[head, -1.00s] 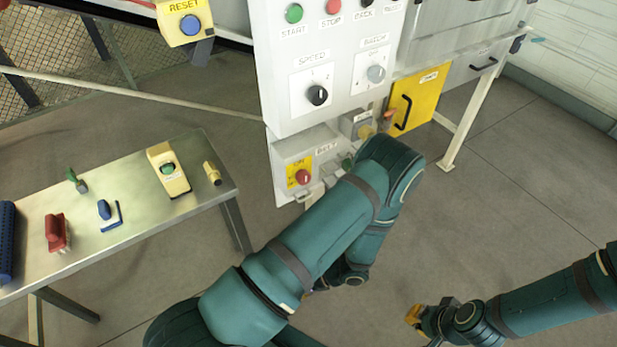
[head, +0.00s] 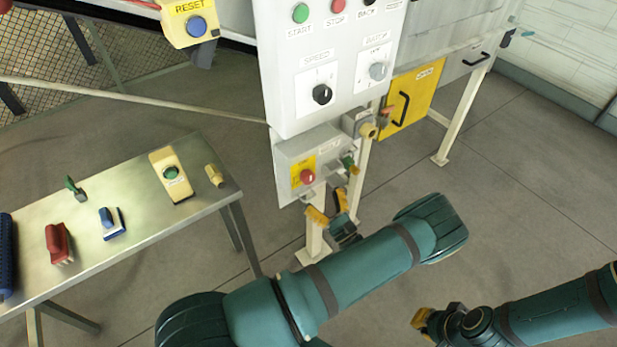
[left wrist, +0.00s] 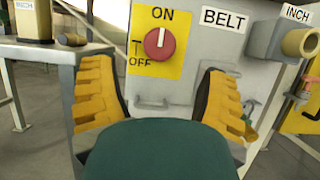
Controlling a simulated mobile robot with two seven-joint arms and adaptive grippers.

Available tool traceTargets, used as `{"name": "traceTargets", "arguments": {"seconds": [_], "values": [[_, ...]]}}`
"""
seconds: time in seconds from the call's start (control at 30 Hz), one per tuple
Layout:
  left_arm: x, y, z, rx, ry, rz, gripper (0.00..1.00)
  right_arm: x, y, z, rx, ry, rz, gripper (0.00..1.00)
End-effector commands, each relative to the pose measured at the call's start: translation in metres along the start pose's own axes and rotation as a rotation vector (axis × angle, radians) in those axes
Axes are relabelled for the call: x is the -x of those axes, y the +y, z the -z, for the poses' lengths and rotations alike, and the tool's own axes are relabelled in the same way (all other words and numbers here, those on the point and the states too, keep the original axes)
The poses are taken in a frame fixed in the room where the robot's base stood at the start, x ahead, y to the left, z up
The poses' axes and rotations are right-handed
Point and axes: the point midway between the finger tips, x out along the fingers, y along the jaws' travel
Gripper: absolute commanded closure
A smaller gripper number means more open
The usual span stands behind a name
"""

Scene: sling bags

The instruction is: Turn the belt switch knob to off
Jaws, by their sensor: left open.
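The belt switch knob (head: 307,177) is a red round knob on a yellow plate, on a grey box below the white control panel. In the left wrist view the knob (left wrist: 160,42) has its white mark pointing up, toward ON; OFF is printed at the plate's lower left. The BELT label (left wrist: 227,19) is right of the plate. My left gripper (head: 329,208) is open and empty, just below the box. Its yellow fingers (left wrist: 160,95) stand apart to either side, below the knob, not touching it. My right gripper (head: 424,322) is low at the right; its fingers are too small to judge.
The INCH fitting (head: 366,129) sticks out right of the belt box. The white panel (head: 338,60) with a speed knob (head: 322,94) is above. A metal table (head: 130,245) with several tools stands left. Floor to the right is clear.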

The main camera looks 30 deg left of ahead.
Motion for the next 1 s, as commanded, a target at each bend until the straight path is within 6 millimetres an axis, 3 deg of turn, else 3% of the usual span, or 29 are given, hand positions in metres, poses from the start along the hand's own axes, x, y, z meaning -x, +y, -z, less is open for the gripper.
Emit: {"name": "traceTargets", "arguments": {"seconds": [0.2, 0.4, 0.83, 0.87, 1.0], "values": [[-0.042, 0.001, 0.0, -0.002, 0.001, -0.005, 0.25, 0.001, 0.0, 0.001, 0.0, 0.001, 0.0, 1.0], [-0.066, 0.001, 0.001, -0.001, 0.001, -0.002, 0.25, 0.001, 0.0, 0.001, -0.001, 0.002, 0.0, 1.0], [-0.074, 0.001, 0.001, -0.001, 0.002, -0.002, 0.25, 0.001, 0.0, 0.001, 0.0, 0.002, 0.0, 1.0], [-0.074, 0.001, 0.001, -0.001, 0.002, -0.002, 0.32, 0.001, 0.0, 0.001, 0.0, 0.002, 0.0, 1.0], [-0.074, 0.001, 0.001, -0.001, 0.002, -0.002, 0.81, 0.001, 0.0, 0.001, -0.001, 0.001, 0.0, 1.0]]}}
